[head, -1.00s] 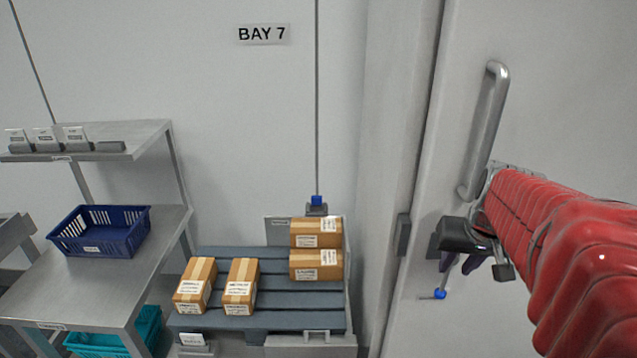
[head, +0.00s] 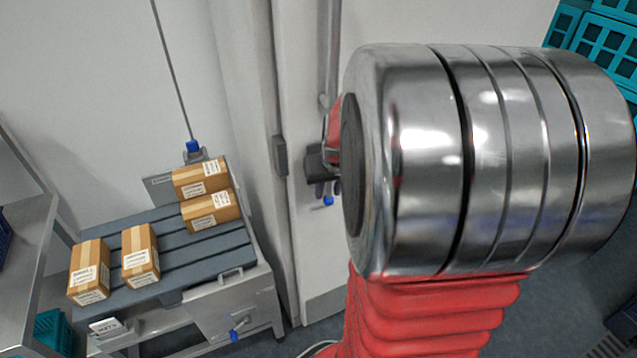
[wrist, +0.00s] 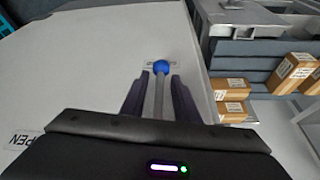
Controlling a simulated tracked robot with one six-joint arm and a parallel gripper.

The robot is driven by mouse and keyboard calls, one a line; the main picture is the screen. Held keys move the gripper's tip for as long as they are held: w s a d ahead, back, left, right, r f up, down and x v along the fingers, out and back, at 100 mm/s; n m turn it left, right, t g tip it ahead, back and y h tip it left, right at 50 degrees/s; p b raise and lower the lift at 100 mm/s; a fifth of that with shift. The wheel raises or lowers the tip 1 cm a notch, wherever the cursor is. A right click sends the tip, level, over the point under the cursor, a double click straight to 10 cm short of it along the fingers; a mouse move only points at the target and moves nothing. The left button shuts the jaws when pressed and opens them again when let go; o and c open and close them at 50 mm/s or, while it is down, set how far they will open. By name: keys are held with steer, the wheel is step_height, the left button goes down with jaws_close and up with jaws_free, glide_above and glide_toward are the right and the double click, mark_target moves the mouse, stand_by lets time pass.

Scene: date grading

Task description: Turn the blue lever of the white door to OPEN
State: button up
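The white door (head: 311,255) stands behind my arm in the head view, and its surface also shows in the wrist view (wrist: 100,50). Its lever is a thin grey rod (wrist: 158,98) with a blue ball end (wrist: 160,68). In the head view the blue end (head: 328,200) hangs just below my gripper (head: 325,188). In the wrist view my gripper (wrist: 160,88) has its two dark fingers on either side of the rod, with gaps showing, so it is open around the lever. A label (wrist: 20,140) reading "PEN", partly cut off, is at the left. The lever's pivot is hidden behind my gripper.
A grey slatted pallet stand (head: 200,248) with several cartons (head: 140,253) is left of the door, with another blue-ended handle (head: 238,335) on its front. A metal shelf (head: 25,250) is at far left. Teal crates (head: 605,50) are at top right.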

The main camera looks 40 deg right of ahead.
jaws_close()
steer(key=shift+a, duration=0.1)
stand_by(0.4)
stand_by(0.4)
